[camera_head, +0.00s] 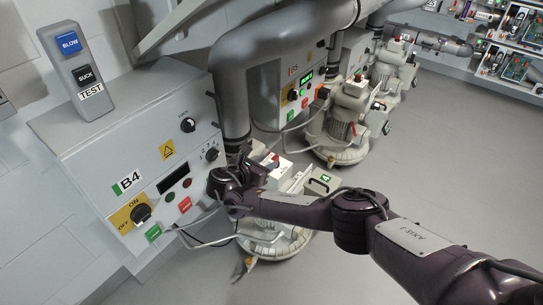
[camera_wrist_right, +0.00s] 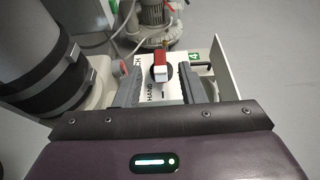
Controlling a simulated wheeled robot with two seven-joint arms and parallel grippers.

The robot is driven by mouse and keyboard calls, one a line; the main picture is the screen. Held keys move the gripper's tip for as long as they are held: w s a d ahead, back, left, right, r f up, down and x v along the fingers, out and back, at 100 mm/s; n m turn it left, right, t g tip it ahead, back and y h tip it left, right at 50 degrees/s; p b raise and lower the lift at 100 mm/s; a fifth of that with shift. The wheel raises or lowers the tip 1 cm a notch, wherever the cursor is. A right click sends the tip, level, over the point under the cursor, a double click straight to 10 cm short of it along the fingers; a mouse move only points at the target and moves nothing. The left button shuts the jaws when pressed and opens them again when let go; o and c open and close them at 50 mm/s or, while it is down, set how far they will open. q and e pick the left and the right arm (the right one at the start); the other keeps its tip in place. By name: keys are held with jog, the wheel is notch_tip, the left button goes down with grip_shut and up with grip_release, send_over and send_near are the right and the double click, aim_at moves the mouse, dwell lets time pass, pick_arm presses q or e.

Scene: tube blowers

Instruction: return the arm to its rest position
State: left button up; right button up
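My right arm (camera_head: 362,222) reaches in from the lower right across the head view. Its gripper (camera_head: 246,160) is in front of the large grey pipe, by the blower numbered 4. In the right wrist view the gripper (camera_wrist_right: 161,80) is open, with its two grey fingers apart. In the head view the arm hides part of this blower. My left gripper is not in view.
Control box B4 (camera_head: 150,165) stands left of the gripper, with a BLOW/SUCK test switch (camera_head: 80,68) on top. The grey pipe (camera_head: 231,100) rises close behind the gripper. More blowers (camera_head: 343,125) stand further back. The floor (camera_head: 440,150) at right is clear.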

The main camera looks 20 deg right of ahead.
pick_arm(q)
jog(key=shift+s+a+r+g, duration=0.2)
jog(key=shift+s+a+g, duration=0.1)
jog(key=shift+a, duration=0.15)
pick_arm(e)
jog(key=shift+v, duration=1.25)
